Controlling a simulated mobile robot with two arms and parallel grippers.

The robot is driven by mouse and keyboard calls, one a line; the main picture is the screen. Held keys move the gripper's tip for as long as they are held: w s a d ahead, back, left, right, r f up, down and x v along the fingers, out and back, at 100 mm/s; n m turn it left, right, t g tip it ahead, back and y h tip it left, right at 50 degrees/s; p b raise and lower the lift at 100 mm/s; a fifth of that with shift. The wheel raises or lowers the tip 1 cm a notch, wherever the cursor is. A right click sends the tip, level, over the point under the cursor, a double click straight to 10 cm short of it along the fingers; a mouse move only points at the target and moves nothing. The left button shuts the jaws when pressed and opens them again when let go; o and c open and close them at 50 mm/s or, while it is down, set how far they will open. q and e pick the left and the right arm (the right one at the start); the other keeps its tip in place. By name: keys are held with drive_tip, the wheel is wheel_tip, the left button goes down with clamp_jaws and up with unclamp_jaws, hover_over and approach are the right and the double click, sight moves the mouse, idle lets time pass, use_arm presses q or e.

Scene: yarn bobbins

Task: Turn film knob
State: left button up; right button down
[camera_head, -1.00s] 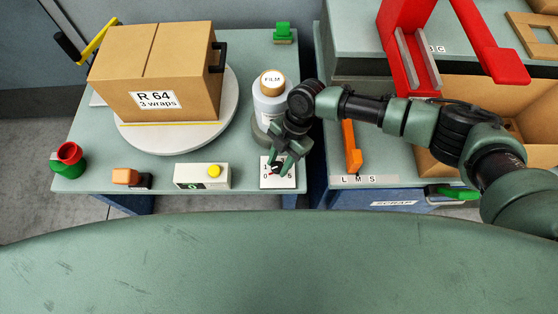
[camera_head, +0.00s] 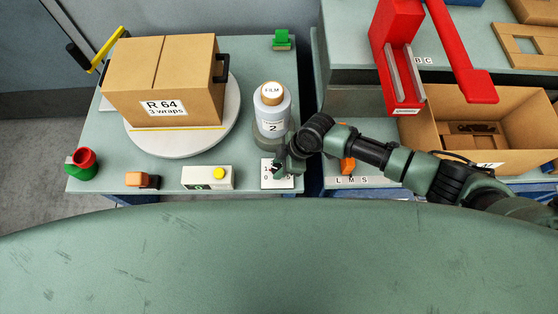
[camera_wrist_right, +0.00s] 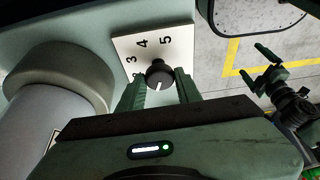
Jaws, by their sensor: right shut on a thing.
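The film knob (camera_wrist_right: 158,75) is a small black dial with a white mark, on a white plate (camera_wrist_right: 125,47) numbered 3, 4 and 5 in the right wrist view. My right gripper (camera_wrist_right: 160,88) has one finger on each side of the knob and is shut on it. In the head view this gripper (camera_head: 281,168) covers the knob and much of the plate (camera_head: 285,183). The mark points toward my gripper's palm in the wrist view. My left gripper (camera_wrist_right: 258,64) shows at the right of the wrist view, fingers apart and empty, over the floor.
The film roll (camera_head: 272,104), labelled 2, stands just behind the plate. A box (camera_head: 135,85) marked R 64 sits on a round turntable (camera_head: 180,145). A white box with a yellow button (camera_head: 219,173) is left of the plate.

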drive_tip(key=m+p, duration=0.1)
drive_tip(key=m+t+p, duration=0.1)
drive_tip(key=m+p, duration=0.2)
drive_tip(key=shift+s+r+m+t, duration=0.15)
drive_tip(key=shift+r+m+t, duration=0.15)
drive_tip(key=shift+m+t, duration=0.1)
drive_tip(key=m+t+h+p, duration=0.1)
drive_tip(key=m+p, duration=0.1)
drive_tip(key=shift+a+f+m+p, duration=0.1)
drive_tip(key=shift+m+p, duration=0.2)
drive_tip(key=shift+m, duration=0.1)
drive_tip(key=shift+f+m+p, duration=0.1)
drive_tip(key=shift+m+p, duration=0.35)
drive_tip(key=shift+m, duration=0.25)
drive_tip(key=c, duration=1)
unclamp_jaws()
drive_tip(key=v, duration=0.7)
drive_tip(key=shift+s+r+p, duration=0.25)
drive_tip(key=shift+r+p, duration=0.05)
drive_tip(key=shift+p, duration=0.05)
